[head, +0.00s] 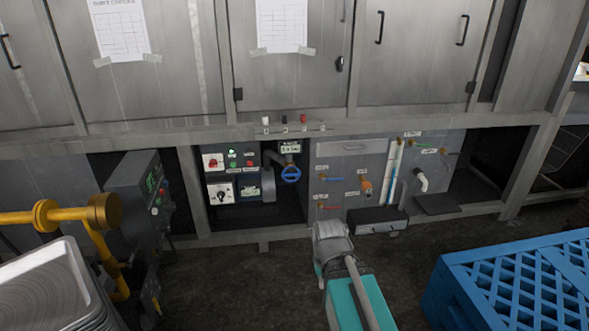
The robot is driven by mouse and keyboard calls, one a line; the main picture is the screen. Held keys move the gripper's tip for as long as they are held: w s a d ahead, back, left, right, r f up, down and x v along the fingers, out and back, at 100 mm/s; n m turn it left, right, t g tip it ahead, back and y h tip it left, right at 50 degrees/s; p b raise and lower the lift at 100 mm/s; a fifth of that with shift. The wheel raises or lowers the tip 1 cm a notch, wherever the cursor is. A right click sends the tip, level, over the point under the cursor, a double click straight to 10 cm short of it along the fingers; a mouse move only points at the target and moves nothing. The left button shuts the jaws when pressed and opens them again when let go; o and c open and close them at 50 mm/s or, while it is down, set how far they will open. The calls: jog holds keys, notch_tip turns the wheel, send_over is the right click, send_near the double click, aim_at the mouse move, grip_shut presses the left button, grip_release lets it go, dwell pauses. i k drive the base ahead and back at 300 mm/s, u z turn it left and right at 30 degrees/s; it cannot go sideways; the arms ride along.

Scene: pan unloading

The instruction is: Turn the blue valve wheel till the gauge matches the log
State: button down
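The blue valve wheel (290,174) is in the recessed bay under the cabinets, left of the middle of the head view. It sits at the end of a dark pipe fitting. A small plate or display with green marks (289,148) is just above it; its reading is too small to make out, and I cannot tell if it is the gauge. A paper headed like "Shift Checks" (118,28) is taped to a left cabinet door, and another sheet (282,24) to the middle door. Their entries are unreadable. I cannot make out my gripper's fingers, and nothing touches the wheel.
A switch panel (232,176) is left of the wheel. A grey panel with small coloured valves (347,184) is to its right. Yellow piping (75,216) and a metal tray (45,285) are at lower left. A blue crate (515,285) stands lower right.

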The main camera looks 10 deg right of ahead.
aim_at(292, 174)
jog(key=z, duration=0.1)
jog(key=i, duration=1.1)
jog(key=u, duration=0.1)
